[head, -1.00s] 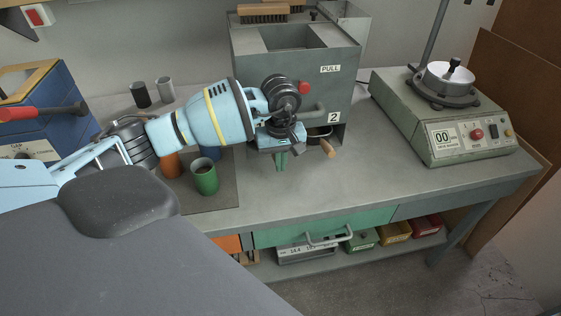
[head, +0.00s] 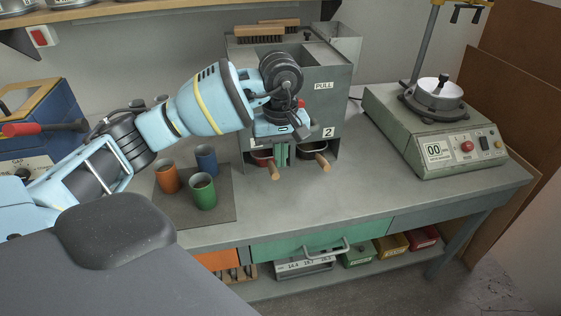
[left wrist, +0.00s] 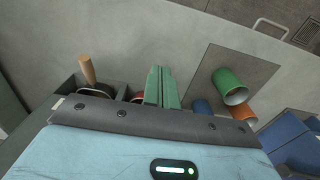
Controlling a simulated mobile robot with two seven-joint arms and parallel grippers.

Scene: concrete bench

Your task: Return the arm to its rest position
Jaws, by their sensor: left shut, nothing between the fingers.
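My left arm comes in from the left in the head view, and its gripper (head: 281,157) hangs in front of the grey box labelled PULL and 2 (head: 335,100). The two green fingers point down and are shut together with nothing between them. They also show side by side in the left wrist view (left wrist: 162,88). The gripper's body hides part of the box front. Two wooden-handled pans sit low in the box, the left handle (head: 274,171) close beside the fingers and the right handle (head: 322,161) apart from them. My right gripper is in neither view.
Orange (head: 167,176), blue (head: 206,159) and green (head: 203,191) cups stand on a dark mat (head: 222,209) left of the gripper. A green-grey machine (head: 440,130) stands at the right. The bench front (head: 330,200) is clear. A blue box with a red handle (head: 45,128) is at the left.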

